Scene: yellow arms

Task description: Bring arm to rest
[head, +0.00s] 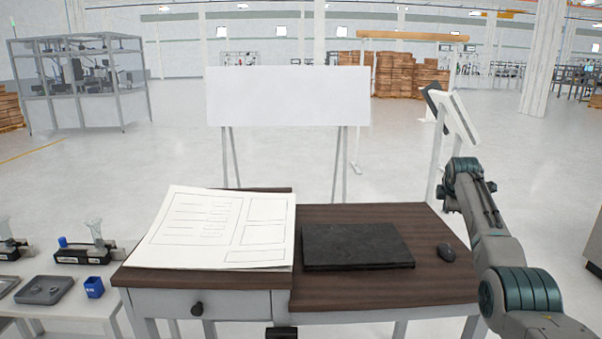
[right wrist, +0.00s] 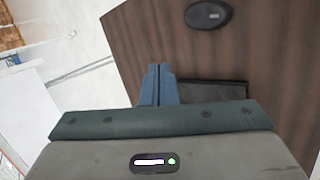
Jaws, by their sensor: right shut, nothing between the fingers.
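My right arm (head: 500,250) comes in from the right in the head view and is raised beside the right edge of the desk (head: 330,212). Its gripper cannot be made out clearly there. In the right wrist view my right gripper (right wrist: 157,85) shows with its blue-grey fingers together and nothing between them. It points toward the wooden desk top, with the dark laptop (right wrist: 212,91) partly hidden behind the gripper body. My left arm and gripper are not in view.
A closed black laptop (head: 357,246) and a dark mouse (head: 446,252) lie on the desk. A large printed paper sheet (head: 215,228) covers its left part. A side table with a blue cup (head: 94,287) stands at left. A white board (head: 288,96) stands behind the desk.

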